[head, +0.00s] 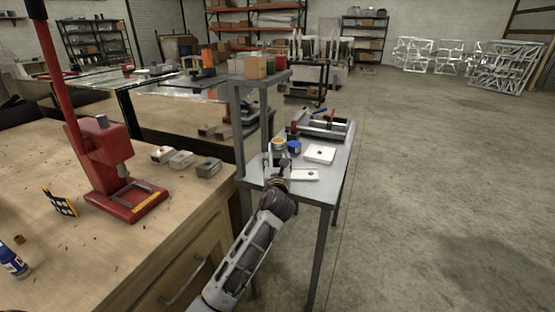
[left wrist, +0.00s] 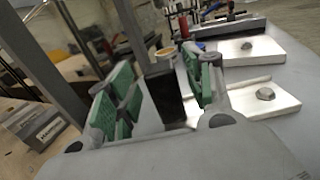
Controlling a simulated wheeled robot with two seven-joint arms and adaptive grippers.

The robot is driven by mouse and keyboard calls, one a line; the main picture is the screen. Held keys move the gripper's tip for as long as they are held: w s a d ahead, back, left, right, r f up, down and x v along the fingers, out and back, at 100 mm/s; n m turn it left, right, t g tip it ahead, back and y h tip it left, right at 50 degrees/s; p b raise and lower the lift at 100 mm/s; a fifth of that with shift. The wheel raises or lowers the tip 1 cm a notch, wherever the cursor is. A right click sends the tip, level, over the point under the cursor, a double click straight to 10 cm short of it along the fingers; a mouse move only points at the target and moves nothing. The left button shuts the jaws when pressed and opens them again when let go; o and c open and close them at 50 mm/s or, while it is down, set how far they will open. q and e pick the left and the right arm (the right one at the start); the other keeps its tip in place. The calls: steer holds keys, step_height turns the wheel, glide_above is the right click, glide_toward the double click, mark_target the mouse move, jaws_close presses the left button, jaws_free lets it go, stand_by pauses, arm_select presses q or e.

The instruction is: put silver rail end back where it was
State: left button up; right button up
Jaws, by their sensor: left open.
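My left gripper (head: 277,165) is over the near left part of the grey metal table. In the left wrist view its green-padded fingers (left wrist: 160,92) are apart, with a dark upright piece (left wrist: 166,98) showing between them. I cannot tell whether that piece is touched. Small silver-grey blocks (head: 181,159) sit in a row on the wooden bench; one shows in the left wrist view (left wrist: 36,125). Two pale silver plates with bolts lie on the table, one by the gripper (head: 304,175) and one farther back (head: 320,154). I cannot tell for certain which piece is the silver rail end. My right gripper is out of view.
A red press (head: 112,165) stands on the wooden bench (head: 195,205). The grey table (head: 325,180) also holds a blue tin (head: 294,147), a yellowish tin (head: 278,144) and a tray of tools (head: 322,127). A raised shelf with boxes (head: 256,67) is above its left side. Floor at right is clear.

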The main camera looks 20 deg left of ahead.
arm_select(q)
steer(key=v, duration=0.9)
steer(key=shift+s+p, duration=0.3)
steer(key=shift+p, duration=0.15)
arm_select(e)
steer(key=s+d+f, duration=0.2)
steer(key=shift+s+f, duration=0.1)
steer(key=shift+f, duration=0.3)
arm_select(q)
steer(key=shift+d, duration=0.1)
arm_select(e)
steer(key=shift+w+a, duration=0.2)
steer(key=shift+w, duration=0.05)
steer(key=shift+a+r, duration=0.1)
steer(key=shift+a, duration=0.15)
